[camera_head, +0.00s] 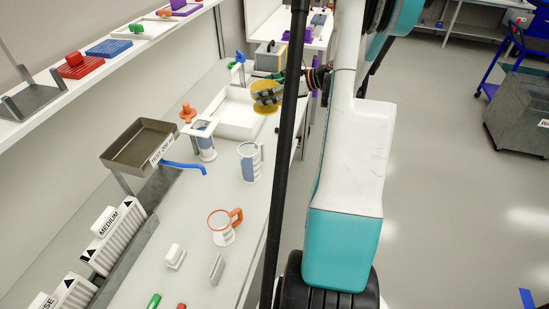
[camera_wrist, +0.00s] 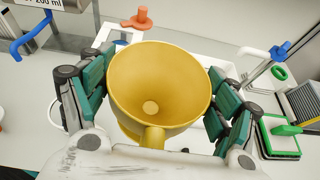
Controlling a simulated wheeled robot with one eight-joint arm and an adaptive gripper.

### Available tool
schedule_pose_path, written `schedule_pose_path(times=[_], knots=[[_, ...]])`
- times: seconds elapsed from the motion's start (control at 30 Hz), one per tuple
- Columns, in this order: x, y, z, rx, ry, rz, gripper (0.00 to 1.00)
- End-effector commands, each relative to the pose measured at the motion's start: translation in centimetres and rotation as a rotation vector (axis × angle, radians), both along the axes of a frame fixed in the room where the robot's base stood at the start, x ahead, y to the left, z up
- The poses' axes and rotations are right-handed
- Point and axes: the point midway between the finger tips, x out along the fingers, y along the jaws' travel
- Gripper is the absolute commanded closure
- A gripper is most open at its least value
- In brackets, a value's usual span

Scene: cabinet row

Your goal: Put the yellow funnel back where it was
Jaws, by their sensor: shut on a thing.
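The yellow funnel (camera_wrist: 158,85) fills the middle of the wrist view, its wide mouth facing the camera. My gripper (camera_wrist: 157,95) is shut on it, with a green-padded finger on each side of the cone. In the head view the funnel (camera_head: 265,96) is held in my gripper (camera_head: 272,92) near the right edge of the bench, beside a white tray (camera_head: 240,126). A white stand (camera_head: 204,136) with a clear cylinder stands left of the tray. The funnel hides part of the tray, and I cannot tell its exact height above the bench.
An orange-based piece (camera_head: 187,112) stands behind the stand. A grey tray (camera_head: 140,146) on legs with a blue hose is at the left. A grey box (camera_head: 270,56) stands farther back. Bench between the mug and stand is partly clear.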

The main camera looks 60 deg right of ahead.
Motion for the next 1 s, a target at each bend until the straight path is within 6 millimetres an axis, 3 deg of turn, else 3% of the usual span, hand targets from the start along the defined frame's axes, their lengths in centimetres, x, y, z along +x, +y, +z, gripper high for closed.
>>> schedule_pose_path(times=[0.1,0.27,0.8,1.0], knots=[[-2.0,-0.8,-0.9,0.000,0.000,0.027,0.45],[-2.9,-1.1,-2.1,0.001,0.000,0.045,0.45],[-2.9,-1.1,-14.6,0.001,0.001,0.045,0.45],[-2.9,-1.1,-16.8,0.000,0.001,0.044,0.45]])
